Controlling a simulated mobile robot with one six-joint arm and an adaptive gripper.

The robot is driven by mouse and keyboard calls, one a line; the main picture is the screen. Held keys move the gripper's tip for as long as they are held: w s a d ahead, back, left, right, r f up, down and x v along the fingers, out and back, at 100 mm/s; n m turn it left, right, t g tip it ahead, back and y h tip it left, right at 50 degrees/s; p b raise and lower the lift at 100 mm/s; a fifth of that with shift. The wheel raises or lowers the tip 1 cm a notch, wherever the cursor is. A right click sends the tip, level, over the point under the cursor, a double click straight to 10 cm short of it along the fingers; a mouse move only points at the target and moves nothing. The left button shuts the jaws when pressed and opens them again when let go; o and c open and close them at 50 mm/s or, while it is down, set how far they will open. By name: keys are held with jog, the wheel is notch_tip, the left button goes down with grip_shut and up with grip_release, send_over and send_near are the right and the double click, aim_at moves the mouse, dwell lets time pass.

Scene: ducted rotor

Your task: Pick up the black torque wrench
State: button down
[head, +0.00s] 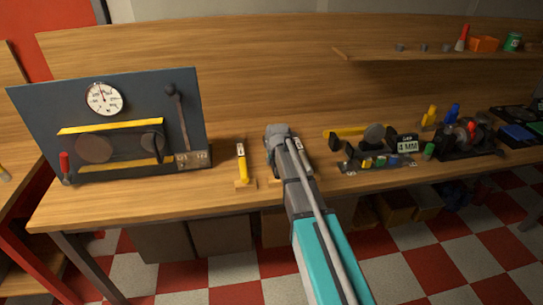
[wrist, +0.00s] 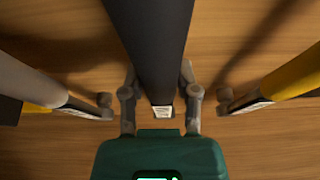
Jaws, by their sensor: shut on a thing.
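The black torque wrench (wrist: 152,40) runs from the top of the wrist view down between the fingers of my gripper (wrist: 160,92). A small pale label shows at its lower end. The fingers are shut on it, one on each side. The wood surface lies beneath it. I cannot tell whether the wrench touches the wood. In the head view my own arm hides the wrench and my fingers over the bench.
In the wrist view, a grey-handled tool (wrist: 35,82) lies left and a yellow-handled tool (wrist: 292,80) right. On the wooden bench (head: 110,205), a yellow tool (head: 242,165) stands left of my arm.

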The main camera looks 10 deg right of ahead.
jog(key=shift+r, duration=0.1)
dwell(0.3)
notch_tip(320, 180, up, 2)
jog(key=p, duration=0.2)
jog(key=shift+r+p, duration=0.25)
jog(key=shift+p, duration=0.15)
jog(key=s+d+r+p, duration=0.6)
jog(key=d+r+p, duration=0.4)
jog(key=d, duration=0.2)
jog(key=shift+s+d+r, duration=0.15)
jog(key=shift+s+d, duration=0.05)
jog(key=shift+d, duration=0.05)
dwell(0.4)
